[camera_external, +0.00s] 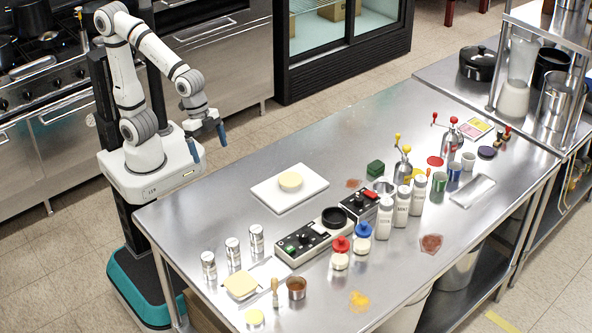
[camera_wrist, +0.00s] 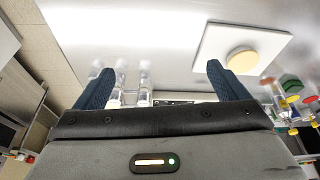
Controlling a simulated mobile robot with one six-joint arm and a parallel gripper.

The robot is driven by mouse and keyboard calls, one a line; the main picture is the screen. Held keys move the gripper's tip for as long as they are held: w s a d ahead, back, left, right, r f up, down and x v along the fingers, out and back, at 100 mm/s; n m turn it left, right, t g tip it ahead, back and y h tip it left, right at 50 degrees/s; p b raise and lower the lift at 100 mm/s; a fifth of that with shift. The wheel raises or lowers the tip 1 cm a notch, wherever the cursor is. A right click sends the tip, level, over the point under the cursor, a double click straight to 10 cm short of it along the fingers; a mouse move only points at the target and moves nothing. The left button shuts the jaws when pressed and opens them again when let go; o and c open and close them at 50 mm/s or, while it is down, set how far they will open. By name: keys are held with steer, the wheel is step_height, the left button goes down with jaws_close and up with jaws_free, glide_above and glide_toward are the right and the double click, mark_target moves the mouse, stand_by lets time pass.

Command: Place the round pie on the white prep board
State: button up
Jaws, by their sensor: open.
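The round pie (camera_external: 290,181) is a pale yellow disc lying on the white prep board (camera_external: 265,197), near the board's middle in the external view. In the wrist view the pie (camera_wrist: 242,59) also rests on the board (camera_wrist: 215,38), with white board showing around it. My gripper (camera_external: 208,143) is apart from both, above the far left edge of the steel table. Its blue fingers are spread and nothing is between them. In the wrist view my gripper (camera_wrist: 158,80) is open, with the pie and board beyond its right finger.
The steel table (camera_external: 210,205) has clear room left of the board. Three metal canisters (camera_external: 232,251), a black control unit (camera_external: 313,240) and a yellow square item (camera_external: 240,284) stand toward the front. White bottles (camera_external: 402,205) and a green block (camera_external: 375,168) are to the right.

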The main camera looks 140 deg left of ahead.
steer(key=s+d+m, duration=0.1)
steer(key=s+d, duration=0.7)
steer(key=s, duration=0.2)
steer(key=shift+f+m+g, duration=0.25)
steer(key=shift+m+g, duration=0.15)
stand_by(0.4)
